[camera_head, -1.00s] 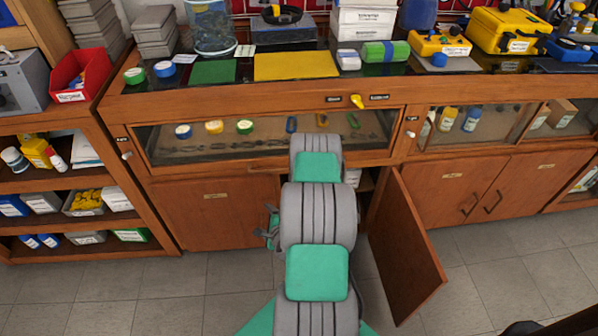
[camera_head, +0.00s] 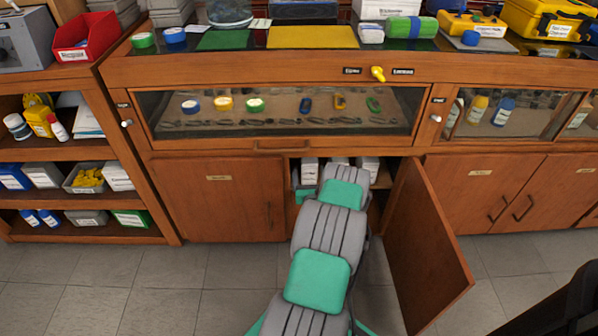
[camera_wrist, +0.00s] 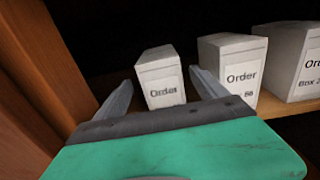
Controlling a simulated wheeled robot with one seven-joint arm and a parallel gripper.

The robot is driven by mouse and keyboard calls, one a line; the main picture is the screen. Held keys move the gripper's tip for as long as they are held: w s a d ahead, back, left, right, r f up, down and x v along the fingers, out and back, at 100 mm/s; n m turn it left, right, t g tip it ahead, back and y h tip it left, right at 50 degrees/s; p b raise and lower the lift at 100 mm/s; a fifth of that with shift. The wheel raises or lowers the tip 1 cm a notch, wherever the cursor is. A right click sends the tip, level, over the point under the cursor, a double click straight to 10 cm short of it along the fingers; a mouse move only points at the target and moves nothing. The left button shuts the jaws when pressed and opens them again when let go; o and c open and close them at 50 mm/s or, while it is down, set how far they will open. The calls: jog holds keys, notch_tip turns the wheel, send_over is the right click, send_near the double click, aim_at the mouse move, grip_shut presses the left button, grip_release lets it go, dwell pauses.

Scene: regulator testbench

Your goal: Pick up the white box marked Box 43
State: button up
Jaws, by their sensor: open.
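Three white boxes stand in a row on a shelf inside the dark, open cabinet. In the wrist view the left white box (camera_wrist: 158,80) shows a label reading "Order"; its number line is not legible. The middle white box (camera_wrist: 232,70) has a partly covered number line. The right white box (camera_wrist: 296,62) is cut off by the frame edge and shows "Box" with a cut-off number. Which one is Box 43 I cannot tell. My gripper (camera_wrist: 161,80) is open, its two fingers pointing at the left box, which shows between them without visible contact.
The cabinet door (camera_head: 428,245) stands open to the right of my arm. A wooden cabinet wall (camera_wrist: 40,62) is close on the left in the wrist view. The closed door (camera_head: 217,205) is left of the opening. The floor in front is clear.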

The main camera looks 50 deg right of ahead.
aim_at(308, 159)
jog(key=b+x, duration=0.1)
jog(key=x, duration=0.6)
jog(key=shift+d+r, duration=0.1)
jog(key=shift+d, duration=0.1)
jog(key=shift+c, duration=0.3)
jog(key=c, duration=1.7)
